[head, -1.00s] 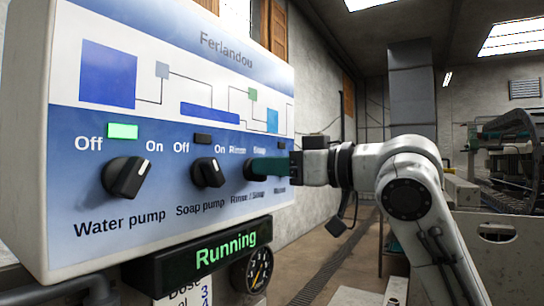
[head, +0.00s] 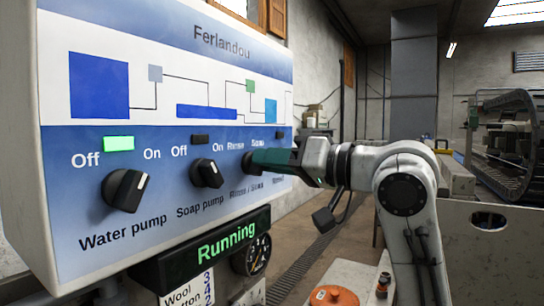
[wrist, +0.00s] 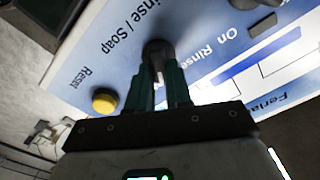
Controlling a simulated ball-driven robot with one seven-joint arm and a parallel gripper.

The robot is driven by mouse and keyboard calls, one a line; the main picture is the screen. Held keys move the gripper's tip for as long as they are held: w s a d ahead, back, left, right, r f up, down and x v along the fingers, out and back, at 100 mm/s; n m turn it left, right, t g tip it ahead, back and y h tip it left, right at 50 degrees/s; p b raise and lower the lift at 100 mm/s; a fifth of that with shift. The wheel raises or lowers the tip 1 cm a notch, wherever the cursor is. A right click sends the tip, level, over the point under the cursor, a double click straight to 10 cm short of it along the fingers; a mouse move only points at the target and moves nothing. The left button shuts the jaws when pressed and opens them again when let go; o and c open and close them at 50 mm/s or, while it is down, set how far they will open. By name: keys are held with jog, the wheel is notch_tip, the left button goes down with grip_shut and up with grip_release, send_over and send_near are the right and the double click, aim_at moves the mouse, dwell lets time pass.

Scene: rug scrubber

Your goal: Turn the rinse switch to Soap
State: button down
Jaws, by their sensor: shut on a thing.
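The rinse switch is a dark round knob (head: 251,166) on the control panel, above the "Rinse / Soap" label, with "Rinse" and "Soap" printed above it. It also shows in the wrist view (wrist: 157,50), at the ends of my green fingers. My gripper (head: 262,160) comes in from the right and is shut on this knob, with its body rolled at a tilt. In the wrist view my two fingers (wrist: 160,72) sit on either side of the knob's grip. The fingers cover much of the knob, so which label it points to is unclear.
To the left are the water pump knob (head: 125,190) under a lit green lamp (head: 118,143) and the soap pump knob (head: 207,173) under a dark lamp. A yellow reset button (wrist: 104,101) is close beside my fingers. A display (head: 226,246) below reads "Running".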

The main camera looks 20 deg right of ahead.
dwell(0.3)
jog(key=c, duration=1)
grip_release()
jog(key=shift+c, duration=0.2)
jog(key=b+v, duration=0.2)
jog(key=v, duration=0.8)
jog(key=shift+s+d+b, duration=0.25)
jog(key=shift+s+b, duration=0.05)
jog(key=shift+d, duration=0.1)
jog(key=p+v, duration=0.1)
jog(key=v, duration=0.8)
